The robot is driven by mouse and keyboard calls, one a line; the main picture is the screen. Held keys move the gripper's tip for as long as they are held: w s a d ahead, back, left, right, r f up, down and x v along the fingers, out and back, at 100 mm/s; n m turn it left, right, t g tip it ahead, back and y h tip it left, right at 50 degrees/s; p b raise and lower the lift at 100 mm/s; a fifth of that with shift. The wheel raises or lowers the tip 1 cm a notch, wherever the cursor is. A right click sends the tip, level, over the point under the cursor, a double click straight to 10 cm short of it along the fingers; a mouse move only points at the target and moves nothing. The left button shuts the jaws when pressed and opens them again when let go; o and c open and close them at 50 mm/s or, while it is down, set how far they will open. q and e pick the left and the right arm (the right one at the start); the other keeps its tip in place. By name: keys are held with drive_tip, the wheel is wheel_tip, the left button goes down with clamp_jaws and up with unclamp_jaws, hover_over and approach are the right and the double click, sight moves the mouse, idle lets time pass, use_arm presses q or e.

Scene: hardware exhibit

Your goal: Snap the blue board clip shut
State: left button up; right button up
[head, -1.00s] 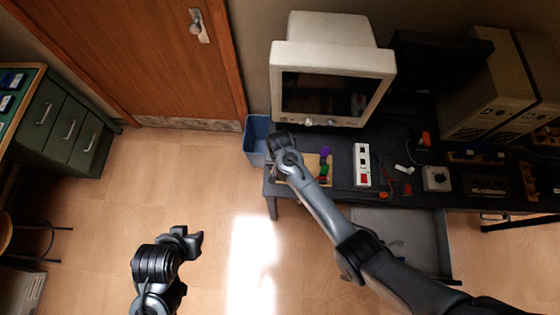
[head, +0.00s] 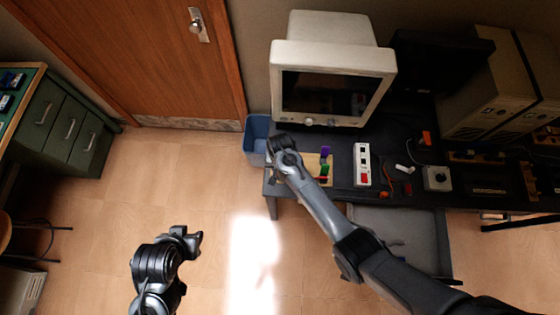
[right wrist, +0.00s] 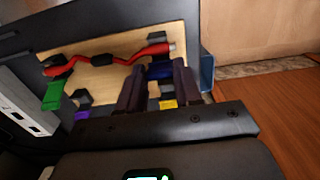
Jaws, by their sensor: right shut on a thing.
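A tan wooden board (right wrist: 108,80) shows in the right wrist view with a red cable (right wrist: 125,58) across it. It also shows in part in the head view (head: 311,160), beside my right wrist. A dark blue clip (right wrist: 160,71) is between the fingers of my right gripper (right wrist: 157,76), which is shut on it. The fingers hide much of the clip, so I cannot tell whether its jaw is closed. In the head view my right wrist covers that gripper. My left gripper (head: 194,242) is over the floor, away from the desk; its finger opening is unclear.
Green (right wrist: 53,94), purple (right wrist: 82,116) and yellow (right wrist: 168,104) clips are on the board near the fingers. A white power strip (head: 362,164) lies right of it. A monitor (head: 333,85) stands behind; a blue bin (head: 256,140) is beside the desk.

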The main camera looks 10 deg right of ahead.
sight(279, 182)
drive_tip(key=shift+s+r+t+p, duration=0.15)
drive_tip(key=shift+s+t+p, duration=0.25)
drive_tip(key=shift+p, duration=0.45)
drive_tip(key=shift+s+t+h+p, duration=0.2)
drive_tip(key=shift+t+h+p, duration=0.1)
drive_tip(key=shift+t+p, duration=0.45)
drive_tip(key=shift+s+a+f+t+p, duration=0.2)
drive_tip(key=shift+s+f+t+p, duration=0.1)
drive_tip(key=shift+t+p, duration=0.25)
drive_tip(key=shift+s+f+t, duration=0.15)
drive_tip(key=shift+t, duration=0.25)
drive_tip(key=shift+s+a+f+t+h, duration=0.15)
drive_tip(key=shift+s+f+t+h, duration=0.3)
drive_tip(key=shift+t, duration=0.85)
